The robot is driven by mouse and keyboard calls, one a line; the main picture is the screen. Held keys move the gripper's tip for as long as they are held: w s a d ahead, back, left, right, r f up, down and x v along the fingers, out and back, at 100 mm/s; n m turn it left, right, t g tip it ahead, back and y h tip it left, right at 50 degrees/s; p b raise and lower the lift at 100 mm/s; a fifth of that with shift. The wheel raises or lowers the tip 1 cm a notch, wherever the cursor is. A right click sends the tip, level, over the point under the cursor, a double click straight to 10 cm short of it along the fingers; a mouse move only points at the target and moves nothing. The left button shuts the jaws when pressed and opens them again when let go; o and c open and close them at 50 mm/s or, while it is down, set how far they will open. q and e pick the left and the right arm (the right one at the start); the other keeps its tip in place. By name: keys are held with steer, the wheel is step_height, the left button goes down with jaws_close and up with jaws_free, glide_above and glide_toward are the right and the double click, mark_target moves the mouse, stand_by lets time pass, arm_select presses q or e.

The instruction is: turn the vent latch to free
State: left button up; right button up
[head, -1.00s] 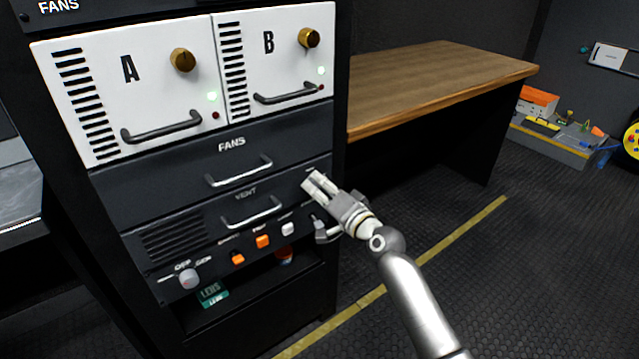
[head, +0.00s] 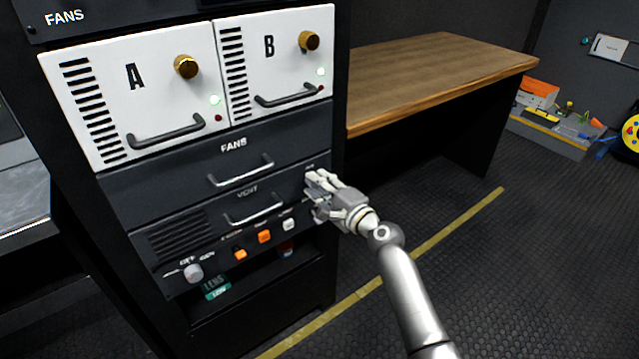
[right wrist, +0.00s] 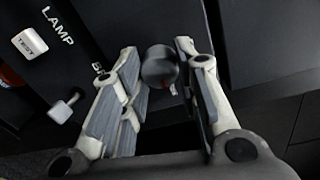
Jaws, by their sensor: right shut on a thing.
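The vent latch shows as a dark round knob (right wrist: 158,66) between my right fingers in the right wrist view, with a small red mark near its lower edge. My right gripper (head: 314,190) is at the right end of the vent panel (head: 285,192) in the head view and covers the latch there. In the right wrist view the fingers of this gripper (right wrist: 157,72) stand on both sides of the knob, shut on it. How far the latch is turned cannot be told. My left gripper is not in view.
Above are fan units A (head: 134,98) and B (head: 268,68) and the FANS drawer (head: 150,180). Below the vent panel are orange buttons (head: 264,236), a white TEST button (right wrist: 29,43) and a grey knob (head: 193,273). A wooden table (head: 430,75) stands right; floor is open in front.

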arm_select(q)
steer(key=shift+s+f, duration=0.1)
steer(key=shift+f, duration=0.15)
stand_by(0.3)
arm_select(e)
steer(key=o, duration=1)
steer(key=shift+o, duration=0.2)
steer(key=v, duration=1.2)
steer(key=shift+f, duration=0.1)
